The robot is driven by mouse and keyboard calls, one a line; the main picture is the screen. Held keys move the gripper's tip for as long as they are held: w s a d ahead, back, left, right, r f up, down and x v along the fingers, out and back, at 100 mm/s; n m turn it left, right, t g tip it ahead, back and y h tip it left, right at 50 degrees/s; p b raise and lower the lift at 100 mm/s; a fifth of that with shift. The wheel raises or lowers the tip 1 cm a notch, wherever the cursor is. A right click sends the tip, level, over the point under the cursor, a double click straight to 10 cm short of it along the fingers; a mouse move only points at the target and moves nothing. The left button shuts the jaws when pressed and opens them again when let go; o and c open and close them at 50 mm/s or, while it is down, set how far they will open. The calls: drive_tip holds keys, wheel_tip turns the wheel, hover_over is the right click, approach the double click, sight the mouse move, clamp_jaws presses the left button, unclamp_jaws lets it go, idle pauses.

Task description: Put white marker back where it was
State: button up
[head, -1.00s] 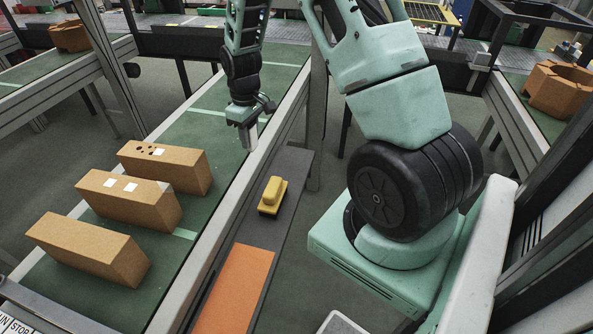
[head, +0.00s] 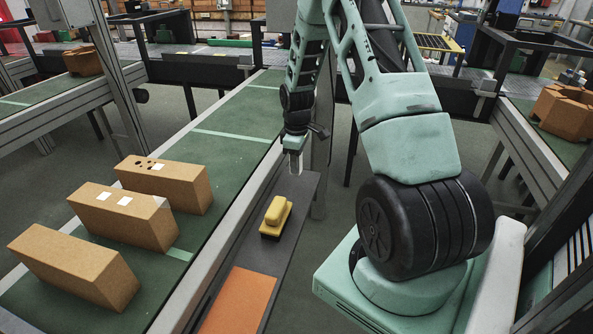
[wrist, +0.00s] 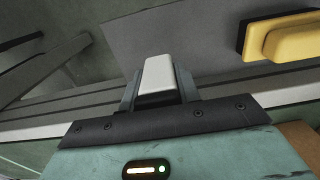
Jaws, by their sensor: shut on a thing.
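My gripper (head: 296,166) is shut on the white marker (wrist: 157,77), which shows as a pale block between the fingers in the wrist view. In the head view the marker's pale lower end (head: 296,165) points down from the jaws. It is held over the far end of the dark grey shelf (head: 297,188), beside the conveyor's metal rail. I cannot tell how high the marker is above the shelf. White patches (head: 124,201) show on the middle brick and on the far brick (head: 157,167).
A yellow block with a dark base (head: 277,216) sits on the shelf, near the gripper. An orange sheet (head: 239,303) lies at the shelf's near end. Several tan bricks (head: 75,262) stand on the green conveyor (head: 215,150). The conveyor's far stretch is clear.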

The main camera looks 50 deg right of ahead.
drive_tip(key=shift+f, duration=1.7)
drive_tip(key=shift+f, duration=0.15)
drive_tip(key=o, duration=0.8)
